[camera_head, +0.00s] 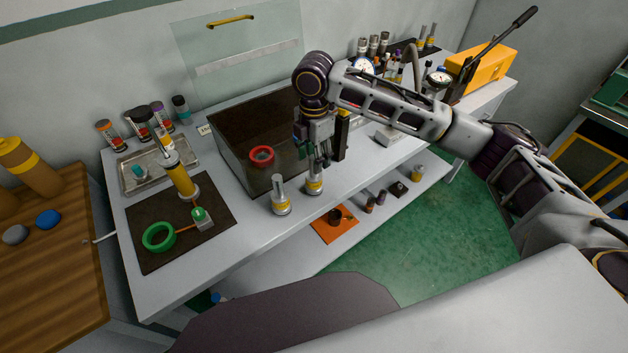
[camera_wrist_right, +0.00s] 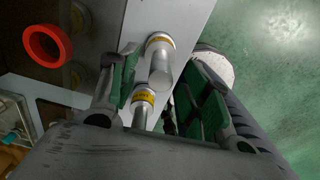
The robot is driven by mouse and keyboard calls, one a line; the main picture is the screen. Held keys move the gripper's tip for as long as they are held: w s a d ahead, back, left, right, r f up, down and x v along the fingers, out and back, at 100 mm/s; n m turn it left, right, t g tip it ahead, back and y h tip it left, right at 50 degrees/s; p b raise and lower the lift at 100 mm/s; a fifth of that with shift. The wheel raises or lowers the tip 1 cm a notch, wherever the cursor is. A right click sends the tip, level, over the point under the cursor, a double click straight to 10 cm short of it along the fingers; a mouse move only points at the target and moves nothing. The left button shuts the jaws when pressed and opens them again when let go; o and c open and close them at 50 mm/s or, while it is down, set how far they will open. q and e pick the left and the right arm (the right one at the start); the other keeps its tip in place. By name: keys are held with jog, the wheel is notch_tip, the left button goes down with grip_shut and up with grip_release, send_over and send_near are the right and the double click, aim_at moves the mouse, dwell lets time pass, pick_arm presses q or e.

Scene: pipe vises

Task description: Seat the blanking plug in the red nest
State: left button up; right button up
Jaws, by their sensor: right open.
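Two silver plugs with yellow bands stand upright at the front edge of the bench, a left one (camera_head: 280,197) and a right one (camera_head: 314,183). They look alike, and I cannot tell which is the blanking plug. My right gripper (camera_head: 317,163) points down over the right plug, open, with its fingers around the plug's upper part. Contact is unclear. Two plugs also show in the right wrist view, one between the fingers (camera_wrist_right: 160,60) and one lower (camera_wrist_right: 143,103). The red nest (camera_head: 261,164), a ring, sits in the dark tub; it also shows in the wrist view (camera_wrist_right: 31,44). My left gripper is out of view.
The dark tub (camera_head: 232,167) has raised walls just behind the plugs. A dark mat (camera_head: 150,212) with a green ring (camera_head: 148,244) and a yellow cylinder (camera_head: 181,180) lies left. A metal tray (camera_head: 127,184) is behind it. The bench front between mat and plugs is clear.

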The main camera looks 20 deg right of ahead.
aim_at(314, 175)
notch_tip(314, 175, down, 3)
jog(key=shift+f, duration=0.8)
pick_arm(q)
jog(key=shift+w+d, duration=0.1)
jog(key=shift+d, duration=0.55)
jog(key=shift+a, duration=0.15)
